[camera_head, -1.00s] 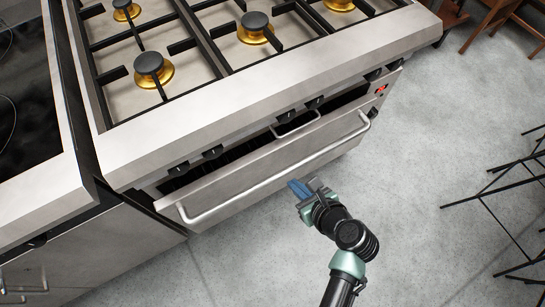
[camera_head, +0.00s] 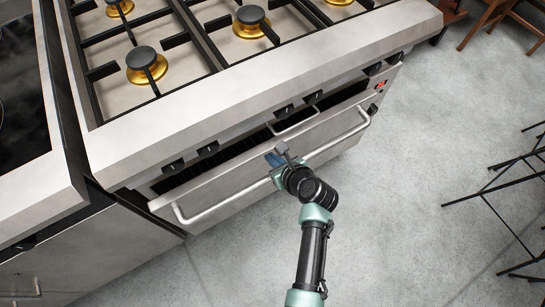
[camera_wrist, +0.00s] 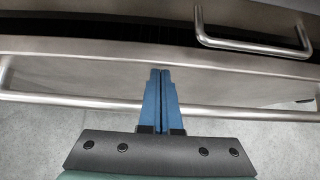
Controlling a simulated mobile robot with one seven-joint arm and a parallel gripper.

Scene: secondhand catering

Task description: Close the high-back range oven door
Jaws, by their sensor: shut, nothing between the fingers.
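The range oven door (camera_head: 225,180) is partly open, tilted out at its top from the steel range (camera_head: 260,75). A dark gap shows between the door's top edge and the range. A long bar handle (camera_head: 215,212) runs across the door front. My gripper (camera_head: 275,158) is at the middle of the door, over the handle. In the wrist view its blue fingers (camera_wrist: 160,95) are shut together and empty, reaching past the bar toward the door's top edge. I cannot tell whether they touch the door.
A smaller handle (camera_wrist: 250,40) sits inside the opening above the door. Another appliance (camera_head: 30,200) stands close on the left. Black metal-legged furniture (camera_head: 490,190) is on the right and wooden chairs (camera_head: 500,20) are at the upper right. The grey floor (camera_head: 400,210) between is clear.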

